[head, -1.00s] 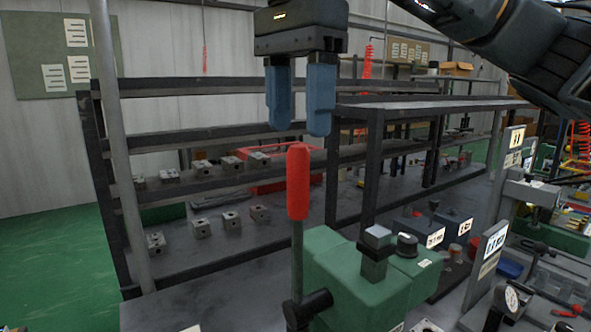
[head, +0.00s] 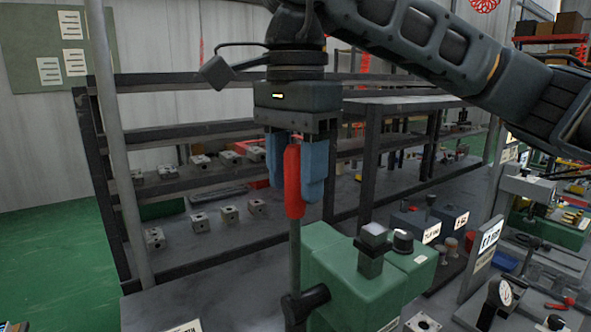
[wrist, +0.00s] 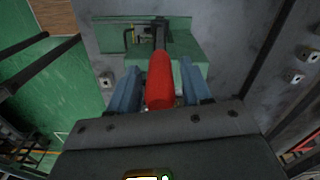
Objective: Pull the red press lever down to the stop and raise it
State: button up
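The red press lever (head: 293,185) stands upright on its grey rod at the left side of the green press (head: 340,265). My gripper (head: 296,192) points down over the lever, with one blue finger on each side of the red handle. In the wrist view the red handle (wrist: 160,80) lies between the two blue fingers of the gripper (wrist: 158,90), with a visible gap on each side. The fingers look open and not closed on the handle. The lever's pivot (head: 304,304) is at the lower left of the press.
A dark shelf rack (head: 215,130) with several metal valve blocks stands behind. A grey pole (head: 112,150) rises at the left. To the right are a labelled plate (head: 484,255), a gauge (head: 499,292) and other bench equipment.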

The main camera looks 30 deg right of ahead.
grip_shut()
dwell(0.3)
jog(key=shift+s+f+b, duration=0.1)
jog(key=shift+b, duration=0.3)
